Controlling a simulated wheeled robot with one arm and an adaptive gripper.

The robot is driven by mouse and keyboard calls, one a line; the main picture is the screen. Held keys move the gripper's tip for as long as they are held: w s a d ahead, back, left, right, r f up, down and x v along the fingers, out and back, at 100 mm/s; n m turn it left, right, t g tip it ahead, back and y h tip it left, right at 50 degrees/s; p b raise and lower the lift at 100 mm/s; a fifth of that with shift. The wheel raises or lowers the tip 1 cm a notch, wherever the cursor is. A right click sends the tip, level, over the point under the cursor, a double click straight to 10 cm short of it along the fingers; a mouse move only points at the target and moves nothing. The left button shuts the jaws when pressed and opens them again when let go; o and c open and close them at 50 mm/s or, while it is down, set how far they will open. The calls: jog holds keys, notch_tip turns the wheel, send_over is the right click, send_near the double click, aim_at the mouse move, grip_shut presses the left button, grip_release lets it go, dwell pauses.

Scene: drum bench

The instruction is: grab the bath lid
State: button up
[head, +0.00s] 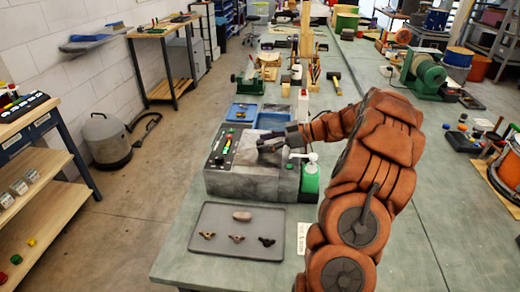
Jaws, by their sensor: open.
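The bath (240,186) is a grey box near the front left of the bench, with a dark control strip with coloured buttons along its left side. Its lid (250,157) appears as the grey top surface beside that strip. My gripper (264,146) is over the top of the bath, reached in from the right, with its dark fingers pointing left. It is open. The fingers partly cover the lid and any handle on it. I cannot tell whether they touch it.
A grey tray (208,248) with several small metal parts lies in front. Blue trays (241,112) and a green vise (249,84) are behind. Bare bench lies right of my arm.

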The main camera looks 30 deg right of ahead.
grip_shut()
dwell(0.4)
jog(key=shift+r, duration=0.15)
